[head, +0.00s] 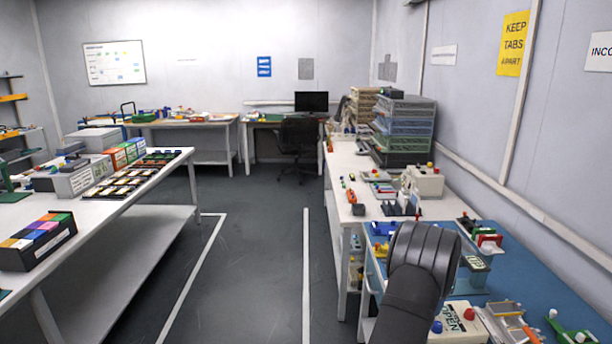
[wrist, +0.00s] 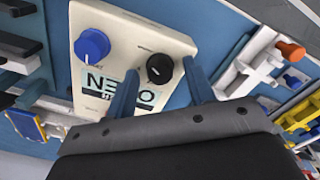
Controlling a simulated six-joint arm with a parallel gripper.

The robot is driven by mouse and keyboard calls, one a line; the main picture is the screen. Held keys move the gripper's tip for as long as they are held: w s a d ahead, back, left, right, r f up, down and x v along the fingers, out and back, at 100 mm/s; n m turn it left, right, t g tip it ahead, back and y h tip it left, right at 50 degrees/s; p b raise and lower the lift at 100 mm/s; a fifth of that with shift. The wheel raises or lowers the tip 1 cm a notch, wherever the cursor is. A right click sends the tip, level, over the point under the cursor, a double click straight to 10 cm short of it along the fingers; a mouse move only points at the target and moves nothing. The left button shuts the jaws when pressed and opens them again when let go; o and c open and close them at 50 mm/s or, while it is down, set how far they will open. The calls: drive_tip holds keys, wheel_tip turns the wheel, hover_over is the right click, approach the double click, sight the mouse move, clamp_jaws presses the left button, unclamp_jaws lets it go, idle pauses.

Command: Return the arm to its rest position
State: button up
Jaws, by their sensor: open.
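My gripper (wrist: 160,68) shows in the wrist view as two blue fingers, apart and with nothing held between them. A cream box (wrist: 118,42) with a blue knob (wrist: 92,45), a black knob (wrist: 160,69) and a partly covered label lies beyond the fingers. The black knob appears between the fingertips; I cannot tell how far below them it is. In the head view my dark arm (head: 418,270) reaches over the right-hand bench, and the fingers are hidden.
The blue mat (head: 530,270) on the right bench is crowded. A cream box with red and blue knobs (head: 458,328) stands near my arm, with a tray of parts (head: 512,325) beside it. Stacked bins (head: 405,125) stand farther back. The aisle floor (head: 262,260) is clear.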

drive_tip(key=n, duration=1.2)
drive_tip(key=shift+n, duration=0.4)
drive_tip(key=o, duration=1.1)
drive_tip(key=s+d+r+m, duration=0.1)
drive_tip(key=s+d+r, duration=0.3)
drive_tip(key=s+r, duration=0.85)
drive_tip(key=s+d+r+m, duration=0.1)
drive_tip(key=s+d+r, duration=0.3)
drive_tip(key=s+r, duration=0.85)
drive_tip(key=s+f, duration=0.1)
drive_tip(key=f, duration=0.3)
drive_tip(key=s+f, duration=0.1)
drive_tip(key=f, duration=0.7)
drive_tip(key=shift+s+d, duration=0.1)
drive_tip(key=shift+s, duration=0.3)
